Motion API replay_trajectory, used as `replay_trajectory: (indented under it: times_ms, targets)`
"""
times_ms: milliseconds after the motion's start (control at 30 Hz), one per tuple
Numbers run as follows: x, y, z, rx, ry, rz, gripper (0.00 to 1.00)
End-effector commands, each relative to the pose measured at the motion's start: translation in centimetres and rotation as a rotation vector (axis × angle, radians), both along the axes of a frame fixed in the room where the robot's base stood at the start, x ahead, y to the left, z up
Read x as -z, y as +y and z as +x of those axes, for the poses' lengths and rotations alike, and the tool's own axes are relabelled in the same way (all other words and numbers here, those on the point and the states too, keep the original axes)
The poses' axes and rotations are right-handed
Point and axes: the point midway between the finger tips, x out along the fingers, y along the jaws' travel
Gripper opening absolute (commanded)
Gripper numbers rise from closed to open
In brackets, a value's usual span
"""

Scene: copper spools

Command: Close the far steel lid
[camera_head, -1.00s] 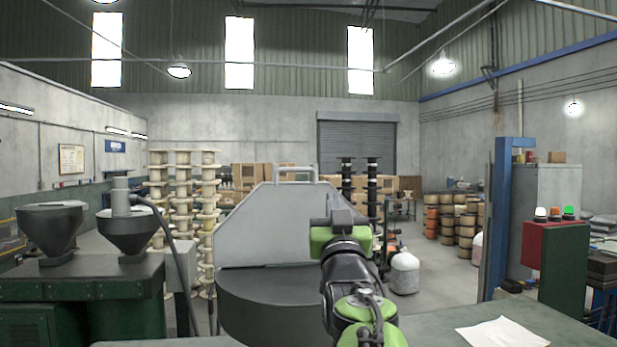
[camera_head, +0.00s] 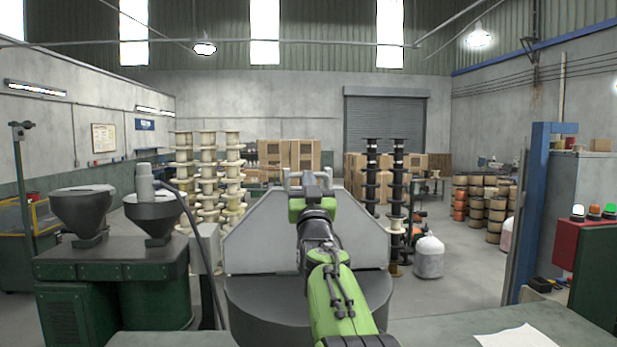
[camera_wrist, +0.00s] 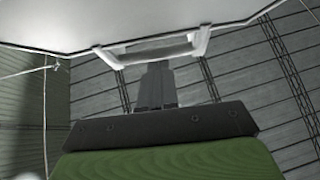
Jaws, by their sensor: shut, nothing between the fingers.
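The steel lid (camera_head: 262,240) is a pale grey plate with cut corners, standing raised behind a dark round vessel (camera_head: 262,308) in the head view. Its bar handle (camera_head: 293,180) is at the top edge. My gripper (camera_head: 311,178) is at the handle, and my arm covers the lid's middle. In the wrist view, the lid (camera_wrist: 190,18) fills the top and the handle (camera_wrist: 190,47) crosses above my gripper (camera_wrist: 154,68). The fingers are together and empty, with their tips at the bar. I cannot tell whether they touch it.
A green machine with two dark hoppers (camera_head: 82,212) and a hose (camera_head: 200,240) stands at the left. A blue post (camera_head: 532,200) and a red box with lamps (camera_head: 585,245) are at the right. A counter with paper (camera_head: 515,338) lies in front. Spool stacks stand behind.

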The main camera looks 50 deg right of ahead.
Motion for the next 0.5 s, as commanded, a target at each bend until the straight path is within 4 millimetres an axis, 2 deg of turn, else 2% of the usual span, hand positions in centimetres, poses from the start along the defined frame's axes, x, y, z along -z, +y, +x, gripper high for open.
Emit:
replay_trajectory:
  times_ms: [267,500]
  targets:
    - [0.0,-0.5,0.5,-0.001,0.002,0.003,0.00]
    - [-0.3,-3.8,4.6,-0.002,0.003,0.004,0.00]
